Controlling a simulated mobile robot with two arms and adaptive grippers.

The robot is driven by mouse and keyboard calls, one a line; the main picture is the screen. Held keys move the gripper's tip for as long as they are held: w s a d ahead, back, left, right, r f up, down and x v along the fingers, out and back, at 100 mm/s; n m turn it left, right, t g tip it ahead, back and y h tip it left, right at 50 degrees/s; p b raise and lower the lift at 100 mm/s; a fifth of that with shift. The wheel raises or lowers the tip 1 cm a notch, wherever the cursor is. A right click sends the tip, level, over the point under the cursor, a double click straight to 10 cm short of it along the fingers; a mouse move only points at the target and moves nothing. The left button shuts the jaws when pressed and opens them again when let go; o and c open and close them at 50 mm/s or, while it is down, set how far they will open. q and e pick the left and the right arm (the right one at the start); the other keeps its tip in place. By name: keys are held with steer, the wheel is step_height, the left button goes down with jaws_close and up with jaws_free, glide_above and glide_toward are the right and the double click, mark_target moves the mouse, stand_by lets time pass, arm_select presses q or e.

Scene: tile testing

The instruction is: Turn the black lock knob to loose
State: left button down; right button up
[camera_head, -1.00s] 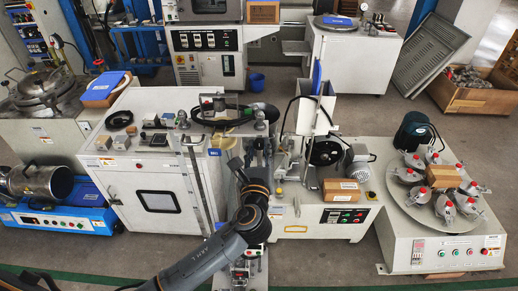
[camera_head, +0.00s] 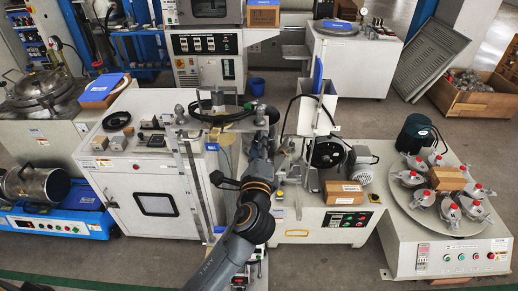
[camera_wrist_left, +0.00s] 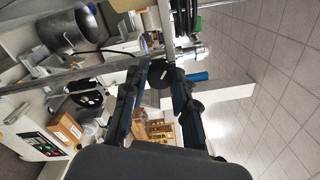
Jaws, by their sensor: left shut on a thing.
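My left arm comes up from the bottom of the head view. Its gripper (camera_head: 265,140) is small and dark there, next to the upright post of the narrow middle machine. In the left wrist view the two dark fingers (camera_wrist_left: 160,68) close around a round black knob (camera_wrist_left: 158,77), beside a metal post (camera_wrist_left: 115,65). The left gripper is shut on this black knob. In the head view the arm and clutter hide the knob, and no loose mark can be read. My right gripper is not in view.
A white cabinet (camera_head: 112,185) with small blocks on top stands left of the arm. To the right is a machine with a black fan (camera_head: 327,153) and a cardboard box (camera_head: 343,190). Black hoses (camera_head: 218,113) lie near the post top. Floor is clear further back.

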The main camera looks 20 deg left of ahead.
arm_select(q)
steer(key=shift+n+b, duration=1.65)
steer(key=shift+n, duration=2.15)
steer(key=c, duration=1.1)
jaws_free()
steer(key=shift+o, duration=0.2)
